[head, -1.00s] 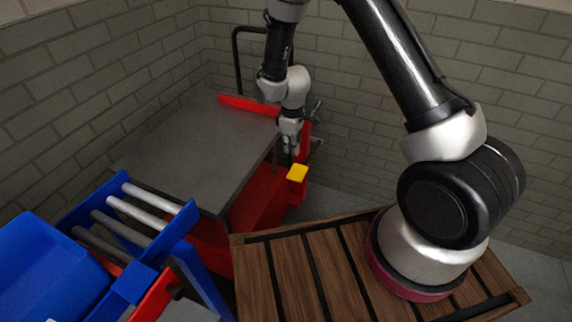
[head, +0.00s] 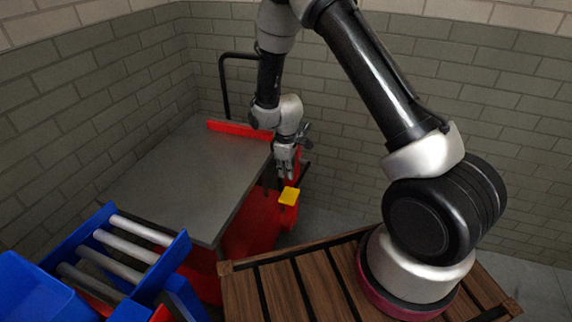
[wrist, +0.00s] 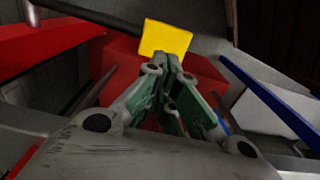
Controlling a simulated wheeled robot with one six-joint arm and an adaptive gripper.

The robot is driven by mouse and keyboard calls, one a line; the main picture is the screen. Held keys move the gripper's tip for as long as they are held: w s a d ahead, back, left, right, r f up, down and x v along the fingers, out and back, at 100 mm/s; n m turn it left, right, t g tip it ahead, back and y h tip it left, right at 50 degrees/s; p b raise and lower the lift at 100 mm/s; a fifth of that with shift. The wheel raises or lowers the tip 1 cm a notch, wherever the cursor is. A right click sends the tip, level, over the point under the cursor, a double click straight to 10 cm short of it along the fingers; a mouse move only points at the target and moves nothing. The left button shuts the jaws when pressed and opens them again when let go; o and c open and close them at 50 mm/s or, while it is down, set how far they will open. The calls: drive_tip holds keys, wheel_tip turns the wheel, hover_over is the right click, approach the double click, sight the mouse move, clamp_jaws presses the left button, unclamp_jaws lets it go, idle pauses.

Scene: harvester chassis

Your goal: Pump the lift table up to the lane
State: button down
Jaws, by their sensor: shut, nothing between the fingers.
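The lift table has a grey flat top (head: 190,180) and a red base (head: 245,228), and it stands left of the middle in the head view. A yellow pedal (head: 289,196) sticks out at its right side. My gripper (head: 284,176) is shut and empty, pointing down just above the pedal. In the wrist view the closed fingertips (wrist: 172,62) lie just below the yellow pedal (wrist: 166,37) in the picture; I cannot tell whether they touch it. The lane is a blue frame with grey rollers (head: 125,244) near the table's front left corner. The height difference is hard to judge.
A black push handle (head: 223,85) stands behind the table. A wooden slatted deck (head: 300,290) lies in front, under my arm's base. A blue bin (head: 30,290) sits at the lower left. Brick walls close off the back; bare floor shows right of the pedal.

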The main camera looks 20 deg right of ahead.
sight(286, 193)
wheel_tip(286, 193, down, 8)
drive_tip(key=shift+r, duration=0.1)
idle(0.4)
